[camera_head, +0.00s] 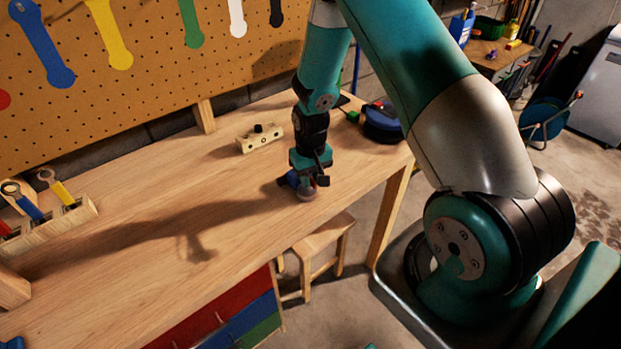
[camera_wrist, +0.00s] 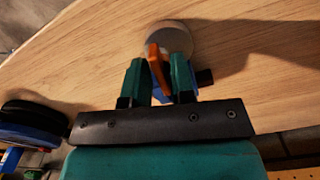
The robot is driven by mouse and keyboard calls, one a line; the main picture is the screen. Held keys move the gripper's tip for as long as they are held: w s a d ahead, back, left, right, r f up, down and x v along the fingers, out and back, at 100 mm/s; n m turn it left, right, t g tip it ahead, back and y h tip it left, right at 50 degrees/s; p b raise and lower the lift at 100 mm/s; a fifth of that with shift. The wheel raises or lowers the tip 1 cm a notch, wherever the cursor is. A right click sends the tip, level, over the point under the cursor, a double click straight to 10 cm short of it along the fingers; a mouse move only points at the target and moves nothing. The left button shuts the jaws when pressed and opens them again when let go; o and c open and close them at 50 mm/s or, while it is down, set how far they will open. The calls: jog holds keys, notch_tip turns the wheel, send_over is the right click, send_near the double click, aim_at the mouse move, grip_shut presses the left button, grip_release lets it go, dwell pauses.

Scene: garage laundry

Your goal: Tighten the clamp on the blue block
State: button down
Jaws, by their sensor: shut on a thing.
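My gripper (camera_head: 308,172) reaches down to the workbench near its front edge. In the wrist view, its two green fingers (camera_wrist: 159,80) are shut on an orange clamp handle (camera_wrist: 157,62). A round grey part of the clamp (camera_wrist: 173,35) shows just beyond the fingertips, and also below my gripper in the head view (camera_head: 306,191). In the wrist view, part of the blue block (camera_wrist: 164,94) shows between and behind the fingers; the rest is hidden.
A pale wooden block with a black knob (camera_head: 260,138) stands behind my gripper. A dark blue round object (camera_head: 382,124) lies at the bench's right end. A wooden tool holder (camera_head: 48,228) is at the left. The bench middle is clear. A stool (camera_head: 318,249) stands below.

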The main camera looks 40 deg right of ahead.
dwell(0.4)
jog(key=c, duration=1.2)
grip_release()
notch_tip(320, 180, up, 18)
jog(key=b, duration=0.3)
jog(key=shift+f, duration=0.25)
